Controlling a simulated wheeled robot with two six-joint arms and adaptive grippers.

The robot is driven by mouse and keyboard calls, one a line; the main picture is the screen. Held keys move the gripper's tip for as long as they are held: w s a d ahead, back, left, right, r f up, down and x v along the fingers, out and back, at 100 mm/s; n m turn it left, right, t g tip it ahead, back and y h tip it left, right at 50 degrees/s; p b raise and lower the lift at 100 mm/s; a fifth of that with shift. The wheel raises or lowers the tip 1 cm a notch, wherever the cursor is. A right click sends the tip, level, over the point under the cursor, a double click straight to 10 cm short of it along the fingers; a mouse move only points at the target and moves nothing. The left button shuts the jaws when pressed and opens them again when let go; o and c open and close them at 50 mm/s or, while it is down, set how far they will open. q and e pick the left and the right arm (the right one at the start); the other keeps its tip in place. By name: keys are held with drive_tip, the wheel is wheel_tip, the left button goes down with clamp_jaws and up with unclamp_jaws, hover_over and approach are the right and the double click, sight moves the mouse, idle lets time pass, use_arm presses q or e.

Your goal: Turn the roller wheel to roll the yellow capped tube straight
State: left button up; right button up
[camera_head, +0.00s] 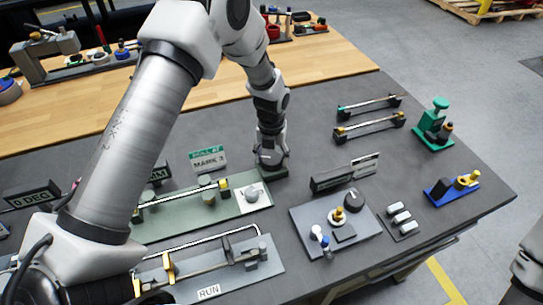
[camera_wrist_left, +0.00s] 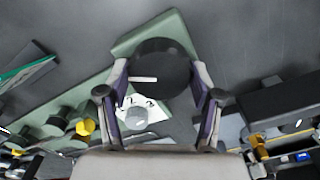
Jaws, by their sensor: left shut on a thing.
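The green roller plate (camera_head: 165,227) lies left of centre. The yellow capped tube (camera_head: 182,197) lies along it; one yellow cap (camera_wrist_left: 85,127) shows in the left wrist view. A white dial card (camera_head: 262,201) with a grey knob (camera_head: 252,194) sits near the plate's right end. My left gripper (camera_head: 270,164) reaches down at that end. In the left wrist view its fingers (camera_wrist_left: 163,100) are closed around the sides of the dark round roller wheel (camera_wrist_left: 160,68). In the head view the gripper hides most of the wheel. My right gripper is out of view.
A sign (camera_head: 208,160) reading MARK 3 stands behind the plate. A grey RUN plate (camera_head: 245,278) with a bent tube lies in front. A grey fixture block (camera_head: 300,222) stands to the right. Racks with capped tubes (camera_head: 370,126) lie farther back, with bare mat between.

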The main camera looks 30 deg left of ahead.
sight(272, 158)
use_arm(q)
drive_tip(key=o, duration=1.1)
drive_tip(key=shift+o, duration=0.2)
wheel_tip(272, 158, up, 12)
